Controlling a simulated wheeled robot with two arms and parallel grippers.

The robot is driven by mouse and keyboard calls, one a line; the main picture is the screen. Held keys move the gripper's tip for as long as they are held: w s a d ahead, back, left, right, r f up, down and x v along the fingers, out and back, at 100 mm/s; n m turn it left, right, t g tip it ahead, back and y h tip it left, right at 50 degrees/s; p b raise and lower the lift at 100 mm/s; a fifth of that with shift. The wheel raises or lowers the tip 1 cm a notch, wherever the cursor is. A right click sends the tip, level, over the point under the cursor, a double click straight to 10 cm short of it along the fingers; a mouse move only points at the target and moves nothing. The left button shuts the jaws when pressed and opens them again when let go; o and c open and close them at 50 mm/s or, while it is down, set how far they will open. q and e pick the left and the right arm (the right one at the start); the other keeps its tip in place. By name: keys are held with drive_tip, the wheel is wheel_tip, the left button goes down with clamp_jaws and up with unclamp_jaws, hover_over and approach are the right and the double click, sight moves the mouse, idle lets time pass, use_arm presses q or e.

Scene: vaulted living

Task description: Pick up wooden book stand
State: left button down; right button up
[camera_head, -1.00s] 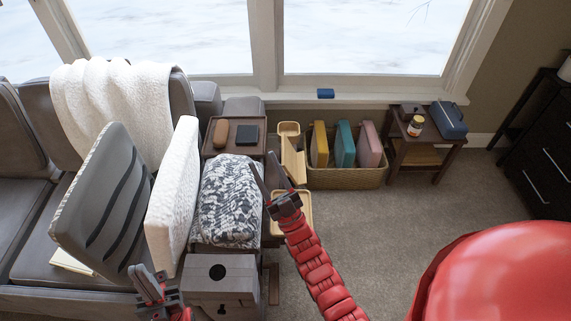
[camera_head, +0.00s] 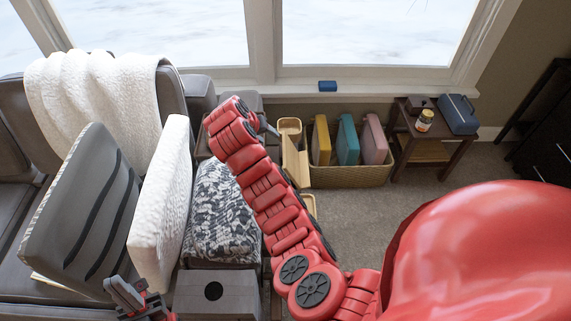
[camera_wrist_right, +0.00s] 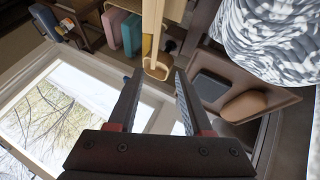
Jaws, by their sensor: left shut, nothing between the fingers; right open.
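The light wooden stand (camera_head: 294,158) is upright between the sofa's end and the basket, partly hidden behind my right arm. In the right wrist view, the wooden stand (camera_wrist_right: 153,30) reaches down to just beyond the fingertips, in line with the gap between them. My right gripper (camera_wrist_right: 158,78) is open, with nothing clearly held. In the head view it is mostly hidden behind my own red arm. My left gripper (camera_head: 132,298) is shut and empty at the lower left, in front of the sofa cushions.
A wicker basket (camera_head: 345,177) with yellow, teal and pink upright items stands right of the stand. A small side table (camera_head: 432,140) holds a jar and a blue box. A tray (camera_wrist_right: 262,108) with a dark item and a brown item lies beside the right gripper.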

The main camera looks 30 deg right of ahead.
drive_tip(key=s+g, duration=0.1)
drive_tip(key=b, duration=0.5)
approach(288, 152)
drive_tip(key=shift+m, duration=0.4)
drive_tip(key=x, duration=0.5)
drive_tip(key=shift+w+d+f+p, duration=0.15)
drive_tip(key=shift+w+f+p, duration=0.05)
drive_tip(key=shift+f+p, duration=0.2)
drive_tip(key=shift+w+x, duration=0.2)
drive_tip(key=shift+x, duration=1.4)
drive_tip(key=shift+w+x, duration=0.15)
drive_tip(key=shift+x, duration=1.4)
clamp_jaws()
